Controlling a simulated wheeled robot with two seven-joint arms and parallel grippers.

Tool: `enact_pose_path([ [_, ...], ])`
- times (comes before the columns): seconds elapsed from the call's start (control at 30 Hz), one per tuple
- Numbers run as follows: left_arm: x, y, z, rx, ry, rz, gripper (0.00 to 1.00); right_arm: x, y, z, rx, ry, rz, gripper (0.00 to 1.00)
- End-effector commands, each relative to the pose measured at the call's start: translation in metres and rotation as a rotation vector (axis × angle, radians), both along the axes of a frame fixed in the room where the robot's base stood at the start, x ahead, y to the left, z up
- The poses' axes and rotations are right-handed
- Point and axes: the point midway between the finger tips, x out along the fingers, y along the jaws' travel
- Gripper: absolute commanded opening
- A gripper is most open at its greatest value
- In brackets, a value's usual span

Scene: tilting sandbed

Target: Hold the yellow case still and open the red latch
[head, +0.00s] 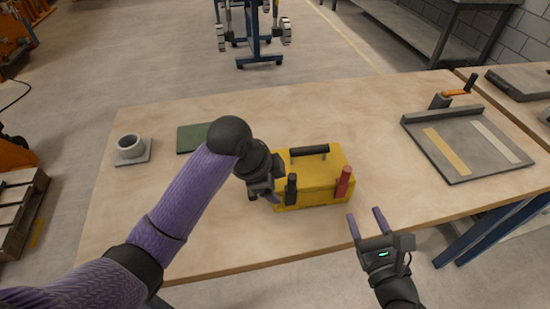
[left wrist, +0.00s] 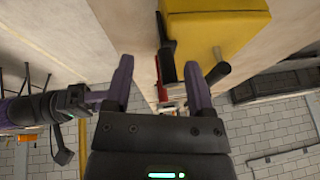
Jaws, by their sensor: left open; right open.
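The yellow case (head: 318,176) stands on the wooden table, with a black handle (head: 310,150) on top. A black latch (head: 291,188) is at its front left and the red latch (head: 344,182) at its front right, both upright. My left gripper (head: 264,190) is at the case's left side, close to the black latch; the arm partly hides it. In the left wrist view its fingers (left wrist: 160,88) are apart, with the yellow case (left wrist: 225,28) beyond them. Whether they touch the case cannot be told. My right gripper (head: 367,222) is open and empty, in front of the red latch and apart from it.
A grey tray-like fixture (head: 466,145) with two strips lies at the table's right. A green plate (head: 193,137) and a grey ring on a base (head: 131,148) are at the left. The table (head: 400,185) is bare between the case and the fixture.

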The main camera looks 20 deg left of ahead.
Motion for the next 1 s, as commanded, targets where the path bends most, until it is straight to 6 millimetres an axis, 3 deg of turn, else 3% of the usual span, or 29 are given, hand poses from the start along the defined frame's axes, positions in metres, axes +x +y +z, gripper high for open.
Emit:
enact_pose_path([
  [0.03, 0.012, 0.004, 0.023, -0.039, 0.001, 0.093, 0.7, 0.0, 0.0, 0.0, 0.0, 0.0, 0.0, 0.59],
  [0.1, 0.015, 0.001, 0.045, -0.08, 0.059, 0.174, 0.7, 0.0, 0.0, 0.0, 0.0, 0.0, 0.0, 0.59],
  [0.27, 0.012, -0.002, 0.063, -0.106, 0.15, 0.263, 0.7, 0.0, 0.0, 0.0, 0.0, 0.0, 0.0, 0.59],
  [0.37, 0.014, -0.007, 0.052, -0.11, 0.165, 0.274, 0.7, 0.0, 0.0, 0.0, 0.0, 0.0, 0.0, 0.59],
  [0.7, 0.03, -0.029, -0.015, -0.109, 0.163, 0.274, 0.7, 0.0, 0.0, 0.0, 0.0, 0.0, 0.0, 0.59],
  [1.0, 0.033, -0.033, -0.027, -0.108, 0.158, 0.271, 0.7, 0.0, 0.0, 0.0, 0.0, 0.0, 0.0, 0.59],
])
